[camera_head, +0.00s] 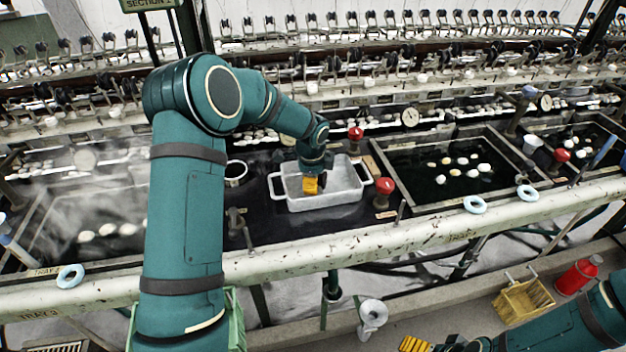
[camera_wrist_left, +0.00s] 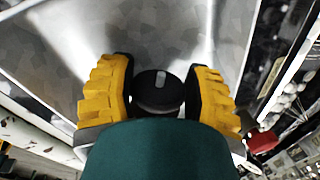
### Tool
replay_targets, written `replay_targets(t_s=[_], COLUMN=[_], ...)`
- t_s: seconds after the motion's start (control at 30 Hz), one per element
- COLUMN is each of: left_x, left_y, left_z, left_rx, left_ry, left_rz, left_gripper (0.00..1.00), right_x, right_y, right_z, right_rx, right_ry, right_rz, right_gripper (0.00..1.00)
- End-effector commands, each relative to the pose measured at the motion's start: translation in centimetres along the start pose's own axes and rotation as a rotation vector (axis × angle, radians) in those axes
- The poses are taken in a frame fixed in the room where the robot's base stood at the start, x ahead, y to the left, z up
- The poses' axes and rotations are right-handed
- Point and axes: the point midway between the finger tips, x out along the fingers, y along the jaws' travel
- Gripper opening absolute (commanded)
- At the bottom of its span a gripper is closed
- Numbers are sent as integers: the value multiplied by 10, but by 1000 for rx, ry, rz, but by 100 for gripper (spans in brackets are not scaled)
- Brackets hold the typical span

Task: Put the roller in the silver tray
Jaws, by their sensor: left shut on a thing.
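The silver tray (camera_head: 340,214) is a pale metal pan with two side handles, on the dark ledge in the middle of the head view. Its bare inner surface fills much of the left wrist view (camera_wrist_left: 60,50). My left gripper (camera_head: 311,186) is over the tray, pointing down. In the left wrist view its yellow fingers (camera_wrist_left: 157,88) are shut on a dark round piece with a grey mark, which looks like the roller (camera_wrist_left: 152,86). The head view mostly hides the roller, and I cannot tell whether it touches the tray floor. My right gripper (camera_head: 414,344) is at the bottom edge, partly cut off.
Red knobs (camera_head: 385,187) stand just right of and behind the tray. A white mug (camera_head: 236,173) is to its left. Water basins with white cocoons (camera_head: 456,172) lie on both sides. Below are a yellow crate (camera_head: 524,300) and a red cylinder (camera_head: 578,276).

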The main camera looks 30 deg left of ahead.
Motion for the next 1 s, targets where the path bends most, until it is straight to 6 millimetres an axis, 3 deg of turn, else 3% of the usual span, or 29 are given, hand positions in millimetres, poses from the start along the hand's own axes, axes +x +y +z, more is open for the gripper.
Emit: replay_targets(t_s=[0.2, 0.23, 0.27, 0.67, 0.77, 1.0], left_x=[4, 4, 3, -3, -16, -66], left_y=[1, 1, 1, 0, -1, -1], left_z=[0, 0, 0, 0, 0, 0], left_rx=[0, 0, 0, 0, 0, -2], left_ry=[0, 0, 0, 0, 1, 1], left_rz=[1, 1, 1, 0, -1, -2], left_gripper=[20, 63, 67, 67, 67, 67], right_x=[2, 2, 2, -2, -4, -14], right_y=[1, 1, 1, -1, -2, -5], right_z=[0, 0, 0, 0, 0, 1], right_rx=[0, 0, 0, 0, 0, 1], right_ry=[1, 1, 1, 0, -1, -6], right_rz=[0, 0, 0, 0, 0, 0], right_gripper=[88, 88, 88, 88, 88, 88])
